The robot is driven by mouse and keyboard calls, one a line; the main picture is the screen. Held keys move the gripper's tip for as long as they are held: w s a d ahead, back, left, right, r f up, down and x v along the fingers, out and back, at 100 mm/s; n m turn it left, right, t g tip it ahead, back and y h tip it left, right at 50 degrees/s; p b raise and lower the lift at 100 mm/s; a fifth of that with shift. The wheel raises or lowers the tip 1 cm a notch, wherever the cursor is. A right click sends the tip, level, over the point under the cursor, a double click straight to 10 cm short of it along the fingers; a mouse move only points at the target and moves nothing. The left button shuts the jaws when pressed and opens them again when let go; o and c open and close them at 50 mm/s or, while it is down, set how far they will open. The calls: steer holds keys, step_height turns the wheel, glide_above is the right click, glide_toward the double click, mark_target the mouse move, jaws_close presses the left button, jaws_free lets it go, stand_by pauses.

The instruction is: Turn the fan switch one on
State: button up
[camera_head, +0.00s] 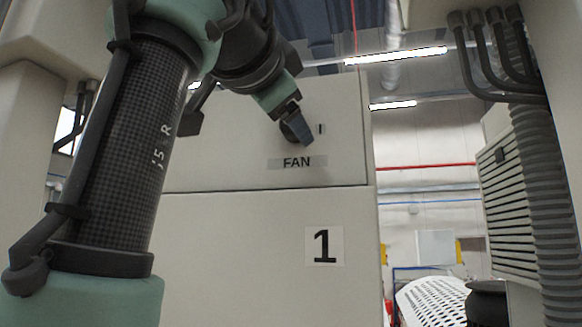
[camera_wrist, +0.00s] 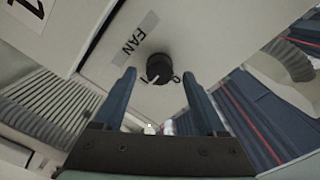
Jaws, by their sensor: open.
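The fan switch is a round black knob (camera_wrist: 160,67) on a pale cabinet panel, with a FAN label (camera_wrist: 135,38) beside it. In the wrist view it sits between and just beyond the tips of my open, empty gripper (camera_wrist: 158,74), one blue-grey finger to each side. A "0" mark (camera_wrist: 176,78) and a pale line show at the knob's near edge; its exact setting is hard to tell. In the head view my gripper (camera_head: 303,134) is at the panel above the FAN label (camera_head: 297,163) and partly hides the knob (camera_head: 289,131). Whether the fingers touch the knob is unclear.
The cabinet (camera_head: 250,240) carries a number 1 sign (camera_head: 324,246) below the switch. Grey corrugated hoses (camera_head: 540,165) and a vented box (camera_head: 507,192) stand at the right. A white perforated object (camera_head: 432,302) is at lower right. Open room shows beyond the cabinet's right edge.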

steer(key=b+v, duration=0.5)
steer(key=v, duration=0.6)
steer(key=shift+s, duration=0.1)
